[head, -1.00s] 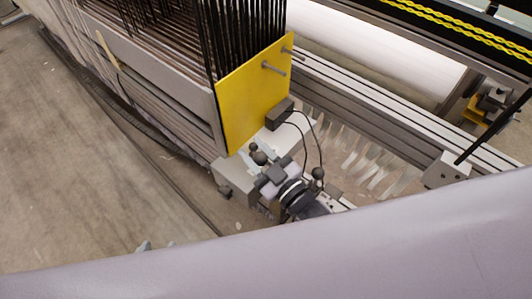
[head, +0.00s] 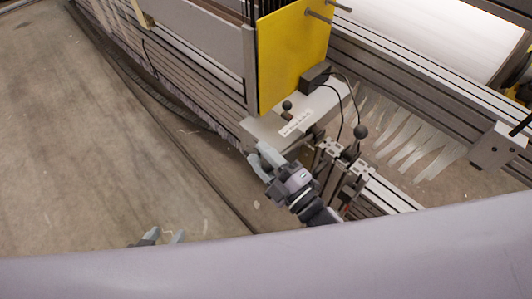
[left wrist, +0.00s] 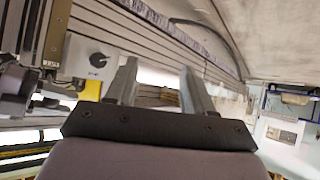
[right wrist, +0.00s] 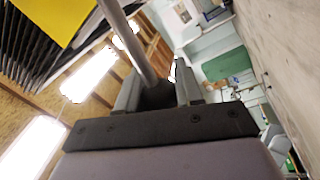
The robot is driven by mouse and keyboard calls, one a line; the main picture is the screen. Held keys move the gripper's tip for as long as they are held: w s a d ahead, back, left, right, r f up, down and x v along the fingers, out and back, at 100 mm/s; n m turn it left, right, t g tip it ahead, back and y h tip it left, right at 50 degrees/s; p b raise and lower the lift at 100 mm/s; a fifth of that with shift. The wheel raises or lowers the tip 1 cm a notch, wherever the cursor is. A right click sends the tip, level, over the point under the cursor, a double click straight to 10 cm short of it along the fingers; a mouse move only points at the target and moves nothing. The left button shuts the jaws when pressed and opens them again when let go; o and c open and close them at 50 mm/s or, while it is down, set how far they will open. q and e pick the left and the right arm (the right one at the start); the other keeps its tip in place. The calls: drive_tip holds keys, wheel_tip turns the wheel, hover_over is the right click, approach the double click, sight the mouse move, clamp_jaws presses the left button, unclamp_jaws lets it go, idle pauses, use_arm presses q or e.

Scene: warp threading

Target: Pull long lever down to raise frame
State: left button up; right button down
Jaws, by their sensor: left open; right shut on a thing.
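The long lever is a grey rod (right wrist: 128,38) with a dark knob (right wrist: 157,95) in the right wrist view. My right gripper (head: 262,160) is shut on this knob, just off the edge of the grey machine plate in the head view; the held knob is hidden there. My left gripper (head: 160,238) is open and empty, low over the floor side and partly hidden by my own arm. Its two fingers also show apart in the left wrist view (left wrist: 158,85). The frame of dark upright wires with a yellow end plate (head: 290,60) stands above the grey plate.
Two other black ball knobs, one on the grey plate (head: 287,105) and one on a stalk (head: 360,131), are near my right gripper. A black box (head: 315,76) with cables sits by the yellow plate. Bare concrete floor (head: 80,150) lies to the left.

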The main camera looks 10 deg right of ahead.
drive_tip(key=shift+s+a+f+n, duration=0.1)
drive_tip(key=shift+f+n, duration=0.2)
drive_tip(key=shift+f, duration=0.45)
drive_tip(key=shift+f+n+b, duration=0.35)
drive_tip(key=shift+n+b, duration=0.05)
drive_tip(key=shift+b, duration=0.25)
use_arm(q)
drive_tip(key=shift+w+d+r+t+h, duration=0.35)
drive_tip(key=shift+w+d+r, duration=0.35)
drive_tip(key=shift+d+r, duration=0.25)
use_arm(e)
drive_tip(key=shift+s, duration=0.1)
drive_tip(key=shift+f, duration=0.1)
use_arm(q)
drive_tip(key=shift+f, duration=0.1)
use_arm(e)
drive_tip(key=c, duration=0.8)
unclamp_jaws()
use_arm(q)
drive_tip(key=shift+s+f, duration=0.1)
use_arm(e)
drive_tip(key=shift+o, duration=0.2)
use_arm(q)
drive_tip(key=shift+s+f, duration=0.1)
